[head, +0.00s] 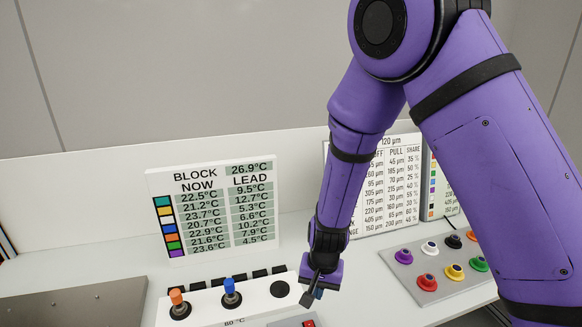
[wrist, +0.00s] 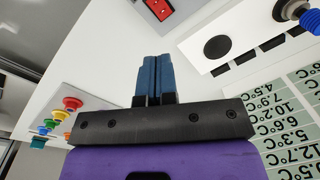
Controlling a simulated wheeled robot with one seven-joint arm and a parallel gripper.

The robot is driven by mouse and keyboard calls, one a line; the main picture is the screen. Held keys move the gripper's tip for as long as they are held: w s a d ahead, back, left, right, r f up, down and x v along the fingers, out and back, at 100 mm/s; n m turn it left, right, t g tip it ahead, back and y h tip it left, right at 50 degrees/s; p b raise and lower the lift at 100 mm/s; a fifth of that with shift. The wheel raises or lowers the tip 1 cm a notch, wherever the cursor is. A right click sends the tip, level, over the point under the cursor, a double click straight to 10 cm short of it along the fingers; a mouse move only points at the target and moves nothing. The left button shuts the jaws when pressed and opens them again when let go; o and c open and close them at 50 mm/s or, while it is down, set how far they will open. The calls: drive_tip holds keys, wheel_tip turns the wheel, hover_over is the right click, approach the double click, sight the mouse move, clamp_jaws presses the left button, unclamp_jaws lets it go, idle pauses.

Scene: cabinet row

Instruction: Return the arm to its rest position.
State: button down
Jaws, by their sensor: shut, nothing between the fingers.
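My gripper (head: 314,291) is at the end of my purple arm, low over the right end of a white panel on the bench in the head view. In the wrist view my gripper (wrist: 156,60) shows its two blue fingers pressed together with nothing between them. A small box with a red rocker switch lies just beyond the fingertips; the red switch (wrist: 160,8) shows at the top of the wrist view and the switch (head: 309,323) at the bottom edge of the head view. I cannot tell whether the fingers touch anything.
The white panel (head: 205,308) bears an orange knob (head: 177,297), a blue knob (head: 231,288) and a black disc (head: 280,289). A temperature board (head: 213,208) stands behind it. A grey plate (head: 440,262) with several coloured buttons is at right, and a second chart (head: 385,190) stands behind my arm.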

drive_tip(key=s+d+r+n+t+y, duration=0.1)
drive_tip(key=d+r, duration=0.4)
drive_tip(key=r, duration=0.7)
drive_tip(key=s+d+r+n+t+y, duration=0.15)
drive_tip(key=d+r, duration=0.45)
drive_tip(key=r, duration=0.7)
drive_tip(key=s+d+r+t+h, duration=0.1)
drive_tip(key=s+d+r, duration=0.5)
drive_tip(key=s, duration=0.2)
drive_tip(key=s+d+r+t+h, duration=0.1)
drive_tip(key=s+d+r+h, duration=0.1)
drive_tip(key=s+d+r, duration=0.4)
drive_tip(key=s, duration=0.3)
drive_tip(key=shift+s+d+r, duration=0.15)
drive_tip(key=shift+d+r, duration=0.1)
drive_tip(key=shift+d, duration=0.1)
